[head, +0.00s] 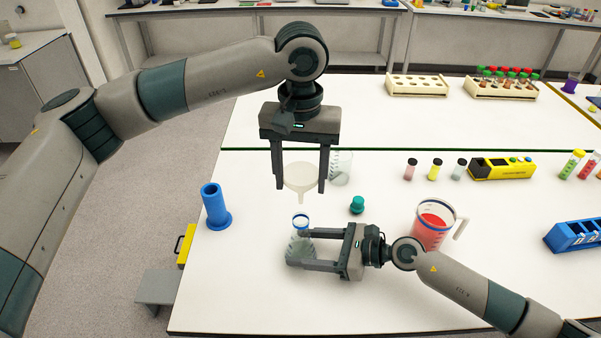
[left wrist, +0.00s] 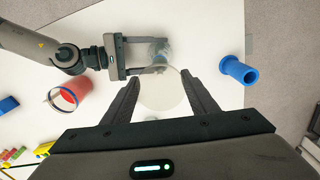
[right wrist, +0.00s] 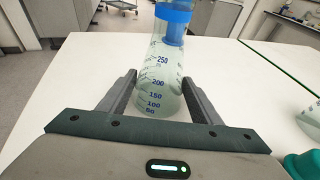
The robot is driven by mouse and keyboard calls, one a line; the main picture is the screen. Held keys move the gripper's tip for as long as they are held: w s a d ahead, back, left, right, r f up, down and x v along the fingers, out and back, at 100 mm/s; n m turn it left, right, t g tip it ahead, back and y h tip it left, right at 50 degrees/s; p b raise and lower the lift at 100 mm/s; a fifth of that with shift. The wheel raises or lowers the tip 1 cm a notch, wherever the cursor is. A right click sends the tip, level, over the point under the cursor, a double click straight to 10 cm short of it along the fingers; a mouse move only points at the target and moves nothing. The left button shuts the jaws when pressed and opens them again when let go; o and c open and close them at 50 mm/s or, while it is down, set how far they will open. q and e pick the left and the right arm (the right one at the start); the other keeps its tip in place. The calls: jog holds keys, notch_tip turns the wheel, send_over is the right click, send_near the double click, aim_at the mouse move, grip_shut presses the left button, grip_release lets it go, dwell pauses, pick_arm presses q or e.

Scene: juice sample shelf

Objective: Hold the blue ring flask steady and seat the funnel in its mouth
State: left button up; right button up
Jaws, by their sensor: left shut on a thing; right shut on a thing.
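The pale, translucent funnel (head: 301,176) is between the fingers of my left gripper (head: 299,187), which is shut on it. Its stem points down above the flask's mouth, with a small gap visible in the head view. In the left wrist view the funnel's round bowl (left wrist: 163,92) hides part of the flask. The blue ring flask (head: 299,246) stands upright on the white table, with a blue ring at its neck. My right gripper (head: 296,250) is shut on its body from the right. In the right wrist view the flask (right wrist: 160,75) shows blue volume marks and pale liquid.
A blue cylinder with a flanged base (head: 215,206) stands left of the flask. A clear beaker (head: 342,168) stands behind the funnel. A teal stopper (head: 357,205) and a jug of red liquid (head: 431,228) are to the right. Small vials (head: 434,170) stand farther back.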

pick_arm(q)
jog(key=shift+f, duration=1.95)
jog(key=shift+f, duration=2.1)
dwell(0.4)
jog(key=o, duration=1.1)
notch_tip(320, 180, up, 12)
jog(key=shift+r, duration=0.1)
